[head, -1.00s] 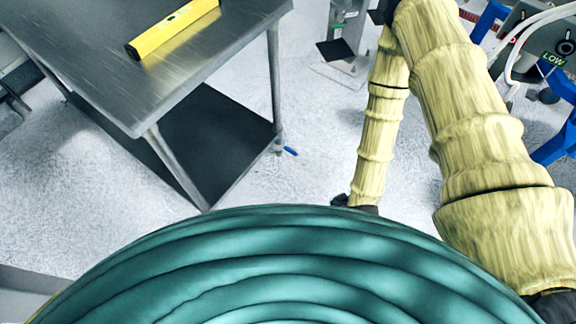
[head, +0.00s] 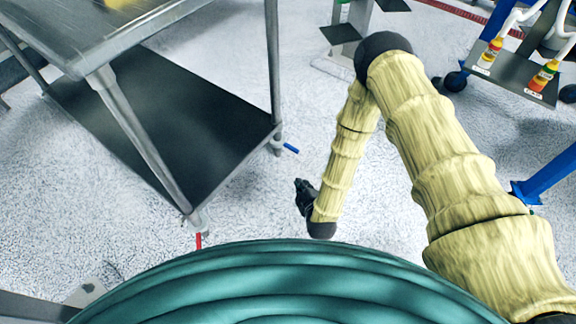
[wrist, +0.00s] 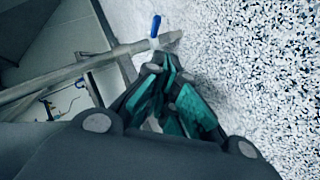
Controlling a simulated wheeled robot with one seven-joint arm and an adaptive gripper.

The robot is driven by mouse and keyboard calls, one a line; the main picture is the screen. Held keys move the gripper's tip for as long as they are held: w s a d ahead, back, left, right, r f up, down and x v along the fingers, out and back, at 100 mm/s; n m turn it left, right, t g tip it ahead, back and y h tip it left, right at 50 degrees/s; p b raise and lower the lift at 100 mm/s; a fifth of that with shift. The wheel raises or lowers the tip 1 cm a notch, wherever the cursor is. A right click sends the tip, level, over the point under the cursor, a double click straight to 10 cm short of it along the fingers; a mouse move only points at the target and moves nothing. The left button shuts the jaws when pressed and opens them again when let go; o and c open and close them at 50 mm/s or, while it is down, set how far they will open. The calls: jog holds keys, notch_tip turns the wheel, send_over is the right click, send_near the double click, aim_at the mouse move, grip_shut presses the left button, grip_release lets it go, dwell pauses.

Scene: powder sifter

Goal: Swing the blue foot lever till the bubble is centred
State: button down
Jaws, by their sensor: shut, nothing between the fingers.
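The blue foot lever (head: 291,148) sticks out to the right at the bottom of the steel table's far right leg, just above the floor. It also shows in the wrist view (wrist: 155,26), pointing up beyond my fingertips. My gripper (wrist: 162,66) is shut and empty, its teal finger pads together, with the lever ahead of it and a gap that is hard to judge. In the head view my gripper (head: 302,190) is low over the floor, nearer to me than the lever. A sliver of the yellow level (head: 140,4) shows at the top edge; its bubble is out of view.
The steel table (head: 75,48) stands on the left with a dark lower shelf (head: 170,125). A red foot lever (head: 198,241) is at its near leg. A blue-legged stand with small bottles (head: 543,75) is at the upper right.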

jog(key=w+a+f+n+t+b, duration=0.4)
jog(key=w+a+f+b, duration=0.15)
jog(key=f+b, duration=0.55)
jog(key=t+b, duration=0.1)
jog(key=b, duration=0.9)
send_near(286, 146)
jog(key=w+a+f, duration=0.1)
jog(key=w+a, duration=0.1)
jog(key=w, duration=0.1)
jog(key=shift+w+d+r+n+b, duration=0.2)
jog(key=shift+w+d+n+b, duration=0.2)
jog(key=shift+w+d+b, duration=0.35)
jog(key=shift+a, duration=0.15)
jog(key=shift+r+p, duration=0.25)
jog(key=shift+p, duration=0.45)
jog(key=shift+w+d+f+n+y+p, duration=0.1)
jog(key=shift+d+f+n+y+p, duration=0.1)
jog(key=shift+n+y+p, duration=0.1)
